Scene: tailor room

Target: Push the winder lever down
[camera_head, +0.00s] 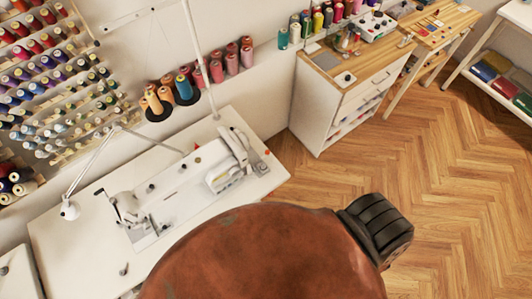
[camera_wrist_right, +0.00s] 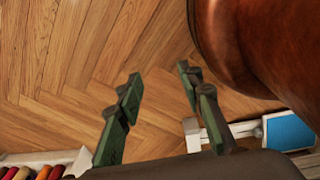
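The white sewing machine (camera_head: 182,182) lies along the white table in the head view, with its head end at the left. A white block with a label (camera_head: 224,175) stands at its right end. Small fittings show on and around the machine, but I cannot tell which is the winder lever. My right gripper (camera_wrist_right: 160,76) shows in the right wrist view, its two green-grey fingers spread apart. It is open and empty, with only wooden floor seen between the fingers. My left gripper is in neither view.
A large rust-brown rounded shape (camera_head: 265,255) covers the table's front right part. A jointed lamp (camera_head: 70,210) stands at the table's left. Thread cones (camera_head: 184,86) stand behind the machine. A white drawer cabinet (camera_head: 345,97) stands right; the floor (camera_head: 460,190) there is clear.

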